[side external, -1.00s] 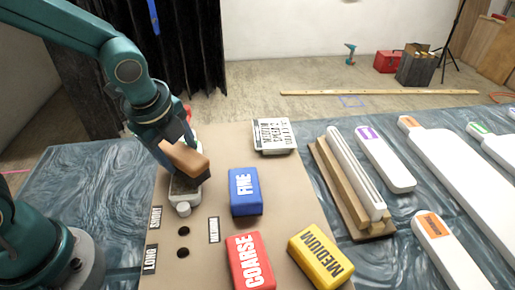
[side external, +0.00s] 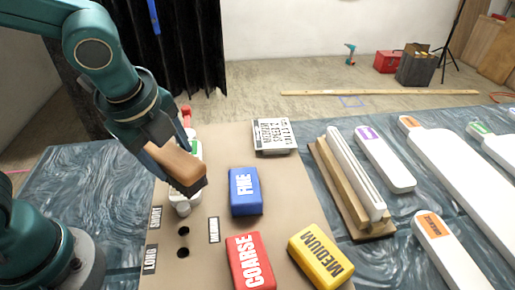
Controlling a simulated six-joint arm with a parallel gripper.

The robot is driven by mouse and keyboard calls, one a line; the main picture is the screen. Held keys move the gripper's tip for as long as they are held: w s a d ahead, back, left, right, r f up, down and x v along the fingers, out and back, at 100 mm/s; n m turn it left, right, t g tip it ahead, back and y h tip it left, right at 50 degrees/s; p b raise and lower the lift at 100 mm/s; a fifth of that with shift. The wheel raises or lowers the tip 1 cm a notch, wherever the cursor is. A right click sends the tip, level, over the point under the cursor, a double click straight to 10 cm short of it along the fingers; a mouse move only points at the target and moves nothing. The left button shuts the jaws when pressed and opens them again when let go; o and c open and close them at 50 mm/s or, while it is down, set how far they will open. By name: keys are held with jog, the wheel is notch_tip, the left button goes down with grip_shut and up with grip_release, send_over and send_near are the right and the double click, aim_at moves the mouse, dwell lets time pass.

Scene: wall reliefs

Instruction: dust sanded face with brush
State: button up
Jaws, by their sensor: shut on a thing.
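My gripper (side external: 150,148) is shut on the wooden-handled brush (side external: 176,161), at the left of the mat in the side external view. The brush has a brown handle and a dark bristle block at its lower right end, held above the mat. A white relief moulding (side external: 345,165) lies on a wooden board (side external: 325,172) to the right of the mat. The brush is well to the left of it, apart from it. I cannot tell which face of the moulding is sanded.
Blue FINE (side external: 244,206), red COARSE (side external: 251,266) and yellow MEDIUM (side external: 320,259) blocks lie on the brown mat (side external: 205,262). A labelled box (side external: 272,137) is at the mat's back. Several white pieces with coloured labels, such as a purple-labelled one (side external: 391,172), lie at the right.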

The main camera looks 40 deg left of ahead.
jog(key=shift+r, duration=2)
jog(key=shift+m, duration=0.3)
